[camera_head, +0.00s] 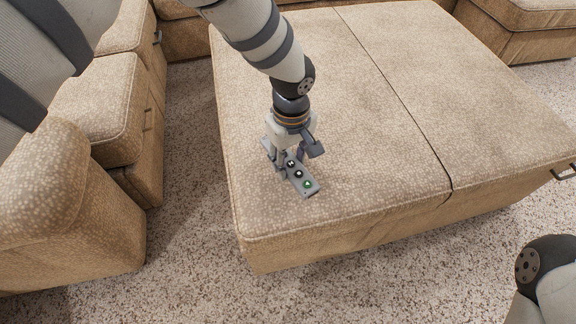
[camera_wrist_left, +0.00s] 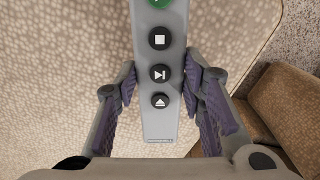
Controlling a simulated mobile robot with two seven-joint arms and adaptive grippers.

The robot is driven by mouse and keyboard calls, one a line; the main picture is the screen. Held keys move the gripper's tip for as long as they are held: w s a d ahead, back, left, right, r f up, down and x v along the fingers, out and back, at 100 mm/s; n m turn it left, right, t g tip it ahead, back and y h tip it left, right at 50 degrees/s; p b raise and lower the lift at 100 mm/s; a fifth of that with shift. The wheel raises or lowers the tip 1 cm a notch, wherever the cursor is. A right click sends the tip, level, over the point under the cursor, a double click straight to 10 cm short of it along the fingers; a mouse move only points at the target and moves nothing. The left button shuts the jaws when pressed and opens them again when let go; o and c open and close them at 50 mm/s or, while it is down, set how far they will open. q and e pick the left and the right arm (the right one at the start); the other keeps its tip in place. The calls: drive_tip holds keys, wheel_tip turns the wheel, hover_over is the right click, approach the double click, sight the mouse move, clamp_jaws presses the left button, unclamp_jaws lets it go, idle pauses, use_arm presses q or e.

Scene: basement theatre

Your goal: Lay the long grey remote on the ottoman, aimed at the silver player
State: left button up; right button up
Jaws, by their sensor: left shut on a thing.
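The long grey remote (camera_head: 309,189) has round black buttons and one green button. In the head view it slants over the near left part of the tan ottoman (camera_head: 390,150), its green-button end toward the front right. My left gripper (camera_head: 294,158) points down and is shut on the remote. In the left wrist view the remote (camera_wrist_left: 160,58) runs up the picture between the two fingers of the gripper (camera_wrist_left: 160,84), with the eject-button end nearest the wrist. I cannot tell whether the remote touches the ottoman. The silver player is not in view. My right gripper is not in view.
A tan sofa (camera_head: 100,100) stands to the left of the ottoman, across a strip of speckled carpet (camera_head: 190,130). More seating (camera_head: 525,25) is at the back right. The ottoman top is otherwise bare, with a seam across it. Part of my right arm shows at bottom right.

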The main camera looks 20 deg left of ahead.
sight(287, 160)
use_arm(q)
drive_tip(key=f, duration=0.1)
drive_tip(key=f+b, duration=0.1)
drive_tip(key=a+f, duration=0.1)
drive_tip(key=f, duration=0.1)
drive_tip(key=shift+w, duration=0.3)
drive_tip(key=shift+f, duration=0.15)
drive_tip(key=o, duration=1.3)
wheel_tip(287, 160, up, 12)
drive_tip(key=p, duration=0.3)
